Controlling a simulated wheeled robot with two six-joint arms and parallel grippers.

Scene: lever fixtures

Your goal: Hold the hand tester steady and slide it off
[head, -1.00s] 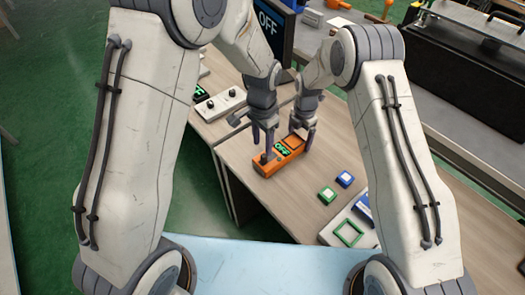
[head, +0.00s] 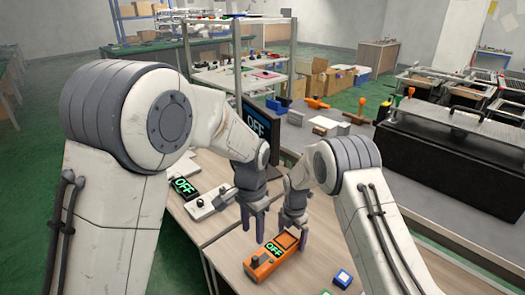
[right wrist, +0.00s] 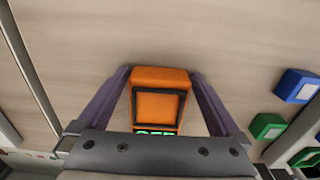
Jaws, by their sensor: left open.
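The orange hand tester (head: 264,266) lies on the wooden table in the head view, with a dark knob near its left end and a green OFF display. My left gripper (head: 252,228) is open and empty just above the tester's knob end. My right gripper (head: 293,232) is down at the tester's far right end. In the right wrist view, its fingers stand on both sides of the tester's orange end (right wrist: 160,78), close against it. The OFF display is partly hidden there.
A grey box with knobs (head: 210,203) and another OFF display (head: 184,187) are on the table to the left. Blue (right wrist: 298,86) and green (right wrist: 268,127) buttons lie right of the tester.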

